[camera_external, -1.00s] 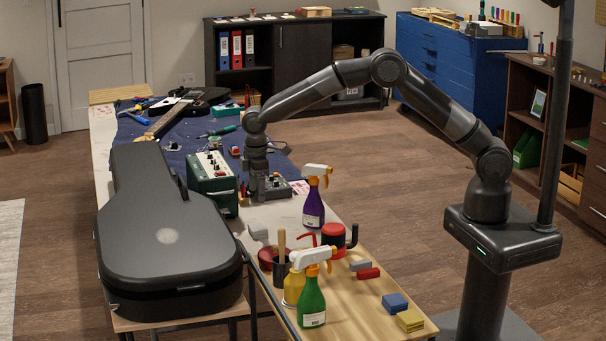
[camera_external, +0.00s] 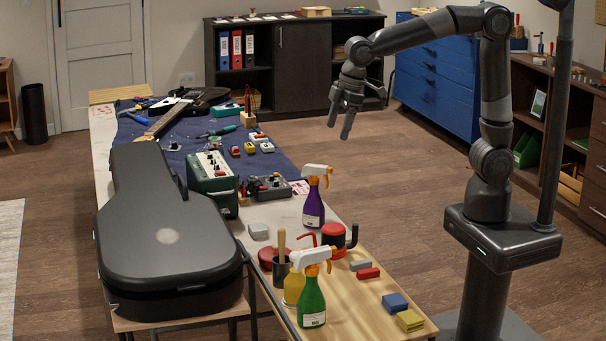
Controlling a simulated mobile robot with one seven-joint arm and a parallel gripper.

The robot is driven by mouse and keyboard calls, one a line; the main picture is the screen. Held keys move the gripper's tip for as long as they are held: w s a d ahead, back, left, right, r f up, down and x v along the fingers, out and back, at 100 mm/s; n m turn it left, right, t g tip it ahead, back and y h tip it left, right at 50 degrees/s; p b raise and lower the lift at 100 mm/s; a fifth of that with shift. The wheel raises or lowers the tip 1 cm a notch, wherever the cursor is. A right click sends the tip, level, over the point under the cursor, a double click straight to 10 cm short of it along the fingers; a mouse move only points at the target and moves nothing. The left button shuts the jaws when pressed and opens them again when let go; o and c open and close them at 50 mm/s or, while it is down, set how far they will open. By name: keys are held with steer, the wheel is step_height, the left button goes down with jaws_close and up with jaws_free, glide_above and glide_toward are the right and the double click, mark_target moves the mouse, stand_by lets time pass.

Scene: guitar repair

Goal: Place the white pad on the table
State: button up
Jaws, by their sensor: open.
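A small whitish block (camera_external: 258,230), which looks like the white pad, lies flat on the pale table (camera_external: 285,213), between the green amplifier and the red tin. My gripper (camera_external: 346,120) is open and empty. It hangs in the air over the floor to the right of the table, fingers pointing down, well apart from the block. A pale round spot (camera_external: 167,237) on the black guitar case also shows; I cannot tell whether it is a mark or a separate thing.
A grey pedal box (camera_external: 270,187) sits behind the block. Blue (camera_external: 395,302) and yellow (camera_external: 410,320) blocks lie on the wooden front end.

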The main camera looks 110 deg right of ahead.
steer(key=s+a+t, duration=0.1)
steer(key=s+a, duration=0.3)
steer(key=s, duration=0.7)
steer(key=s+a+f+t, duration=0.1)
steer(key=s+a, duration=0.3)
steer(key=s, duration=0.7)
steer(key=shift+s+t+y, duration=0.25)
steer(key=shift+t+y, duration=0.05)
